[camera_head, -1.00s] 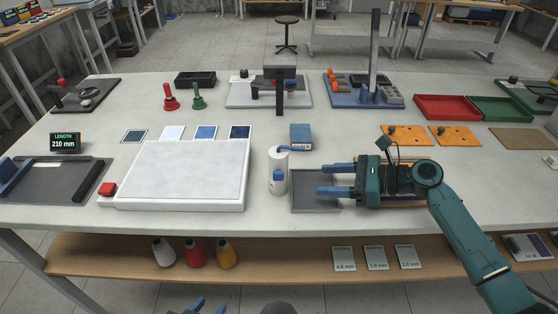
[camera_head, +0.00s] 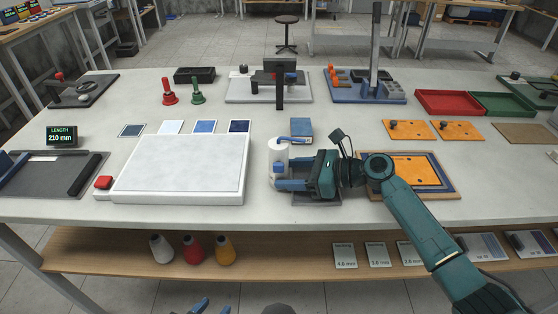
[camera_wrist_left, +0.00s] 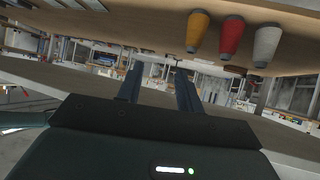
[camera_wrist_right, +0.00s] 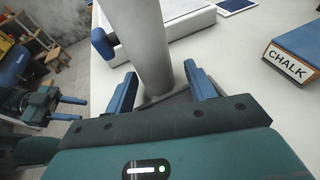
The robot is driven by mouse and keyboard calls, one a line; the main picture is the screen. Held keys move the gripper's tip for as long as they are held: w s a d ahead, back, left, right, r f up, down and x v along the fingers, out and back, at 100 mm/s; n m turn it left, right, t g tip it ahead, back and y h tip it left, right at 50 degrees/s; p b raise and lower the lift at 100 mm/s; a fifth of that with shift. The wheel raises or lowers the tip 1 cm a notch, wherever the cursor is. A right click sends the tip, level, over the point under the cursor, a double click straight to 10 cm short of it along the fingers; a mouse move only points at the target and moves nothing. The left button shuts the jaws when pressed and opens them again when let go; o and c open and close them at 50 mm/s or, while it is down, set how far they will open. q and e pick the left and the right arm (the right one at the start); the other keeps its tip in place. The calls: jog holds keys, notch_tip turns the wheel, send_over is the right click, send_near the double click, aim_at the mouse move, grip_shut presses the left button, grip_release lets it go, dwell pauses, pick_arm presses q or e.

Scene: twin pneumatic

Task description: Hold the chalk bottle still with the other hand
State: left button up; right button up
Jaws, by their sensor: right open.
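The white chalk bottle (camera_head: 278,153) stands upright on the table with a blue tube at its top. In the right wrist view its pale body (camera_wrist_right: 148,45) rises between my fingers, with a blue part at its left. My right gripper (camera_head: 281,176) is open and reaches in level from the right, one finger on each side of the bottle; I cannot tell if either touches it. My left gripper (camera_head: 207,304) is low at the front, below the tabletop; in the left wrist view its fingers (camera_wrist_left: 158,88) are apart and empty.
A dark grey tray (camera_head: 316,201) lies under my right gripper. A blue block (camera_head: 301,128) stands behind the bottle, marked CHALK in the right wrist view (camera_wrist_right: 295,60). A white board (camera_head: 182,168) lies left of the bottle. Spools (camera_head: 190,250) stand on the lower shelf.

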jog(key=shift+c, duration=0.2)
pick_arm(q)
jog(key=shift+w+r, duration=0.1)
pick_arm(e)
jog(key=c, duration=0.6)
pick_arm(q)
grip_shut()
jog(key=shift+d+r, duration=0.1)
jog(key=shift+d, duration=0.05)
dwell(1.0)
